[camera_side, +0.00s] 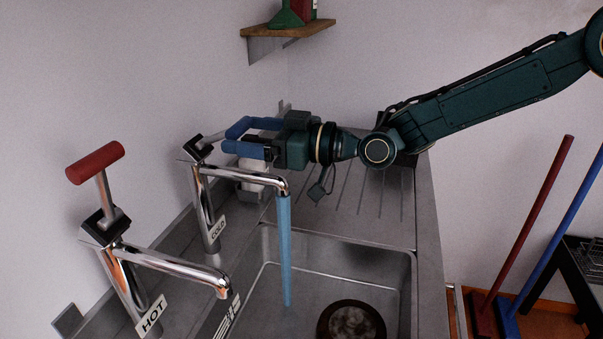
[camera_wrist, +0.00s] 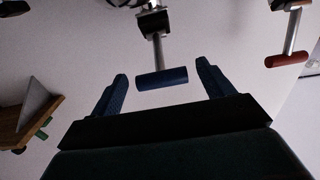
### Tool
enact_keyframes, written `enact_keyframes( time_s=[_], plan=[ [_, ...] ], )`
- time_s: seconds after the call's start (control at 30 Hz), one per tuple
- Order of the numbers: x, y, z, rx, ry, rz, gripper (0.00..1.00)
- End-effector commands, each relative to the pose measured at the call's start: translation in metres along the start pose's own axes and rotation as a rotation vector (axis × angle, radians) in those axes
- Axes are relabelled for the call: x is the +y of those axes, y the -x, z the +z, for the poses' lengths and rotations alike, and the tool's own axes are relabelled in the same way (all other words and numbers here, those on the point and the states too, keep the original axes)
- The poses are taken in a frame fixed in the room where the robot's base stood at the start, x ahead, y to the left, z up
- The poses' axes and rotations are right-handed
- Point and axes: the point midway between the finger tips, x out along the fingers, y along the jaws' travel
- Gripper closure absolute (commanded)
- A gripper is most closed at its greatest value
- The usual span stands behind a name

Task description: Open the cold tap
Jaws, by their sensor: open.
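The cold tap (camera_side: 206,205) stands at the back of the sink, with a COLD label on its post. Its lever leans over to the right toward my gripper. A blue stream of water (camera_side: 285,250) falls from its spout into the basin. In the wrist view its blue handle (camera_wrist: 162,78) lies crosswise between the fingertips, with gaps on both sides. My gripper (camera_side: 238,137) is open at the handle, reaching from the right above the spout. In the side view the blue fingers and handle overlap, so contact is unclear there.
The hot tap (camera_side: 122,275), with a red handle (camera_side: 95,162) raised, stands at the near left; no water shows from it. A round brown item (camera_side: 351,322) lies in the basin. A wall shelf (camera_side: 288,30) holds bottles above. The drainboard (camera_side: 375,200) is largely clear.

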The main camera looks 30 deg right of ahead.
Motion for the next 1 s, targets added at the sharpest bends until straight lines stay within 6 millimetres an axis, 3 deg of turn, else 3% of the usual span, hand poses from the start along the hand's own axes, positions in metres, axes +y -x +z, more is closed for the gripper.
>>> enact_keyframes(
  time_s=[0.7,1.0],
  plan=[
    [0.001,0.099,0.001,-0.005,-0.002,0.003,0.20],
    [0.000,0.117,0.002,-0.005,0.000,0.001,0.20]
  ],
)
